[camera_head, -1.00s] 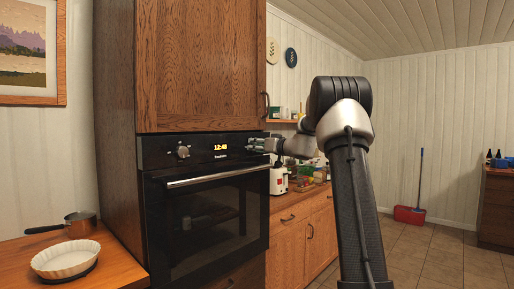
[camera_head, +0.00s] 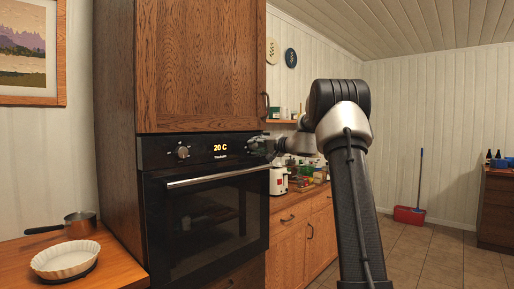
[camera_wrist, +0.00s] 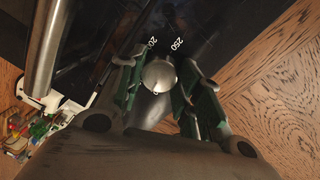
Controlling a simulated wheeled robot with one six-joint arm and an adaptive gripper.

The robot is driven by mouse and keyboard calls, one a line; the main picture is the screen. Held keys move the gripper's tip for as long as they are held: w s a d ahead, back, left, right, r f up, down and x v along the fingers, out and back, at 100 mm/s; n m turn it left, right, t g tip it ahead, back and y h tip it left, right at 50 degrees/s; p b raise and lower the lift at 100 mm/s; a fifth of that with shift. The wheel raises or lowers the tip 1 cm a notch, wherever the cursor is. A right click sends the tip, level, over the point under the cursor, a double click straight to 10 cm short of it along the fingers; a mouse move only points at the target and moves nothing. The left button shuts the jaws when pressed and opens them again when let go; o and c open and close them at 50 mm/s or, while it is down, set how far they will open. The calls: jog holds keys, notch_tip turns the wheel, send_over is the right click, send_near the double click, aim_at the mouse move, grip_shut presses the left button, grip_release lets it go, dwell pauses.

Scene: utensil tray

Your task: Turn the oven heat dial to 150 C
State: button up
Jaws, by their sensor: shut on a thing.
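The black oven (camera_head: 208,215) is built into a tall wooden cabinet. Its display (camera_head: 221,147) reads "20 C". A left knob (camera_head: 183,152) sits on the control panel. The heat dial (camera_wrist: 158,76) is the round silver knob in the wrist view, with the marks "200" and "250" on the panel beside it. My gripper (camera_wrist: 160,90) is shut on this dial, with a green-padded finger on each side. In the head view my gripper (camera_head: 262,147) is at the right end of the panel and hides the dial. The dial's pointer cannot be made out.
The oven door handle (camera_head: 217,176) runs below the panel, and it also shows close to my gripper in the wrist view (camera_wrist: 45,50). A counter with a white appliance (camera_head: 279,180) and small items stands to the right. A white dish (camera_head: 66,260) and a pan (camera_head: 80,222) stand at left.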

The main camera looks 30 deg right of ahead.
jog(key=m, duration=0.4)
jog(key=shift+d+y, duration=0.15)
jog(key=shift+y, duration=0.15)
jog(key=m, duration=0.3)
jog(key=shift+m, duration=0.4)
jog(key=m, duration=0.4)
jog(key=shift+f+y, duration=0.1)
jog(key=shift+y, duration=0.2)
jog(key=shift+m, duration=1.5)
jog(key=shift+f, duration=0.1)
jog(key=o, duration=1)
jog(key=shift+o, duration=0.2)
jog(key=v, duration=1.2)
jog(key=shift+w+d, duration=0.1)
jog(key=shift+d, duration=0.05)
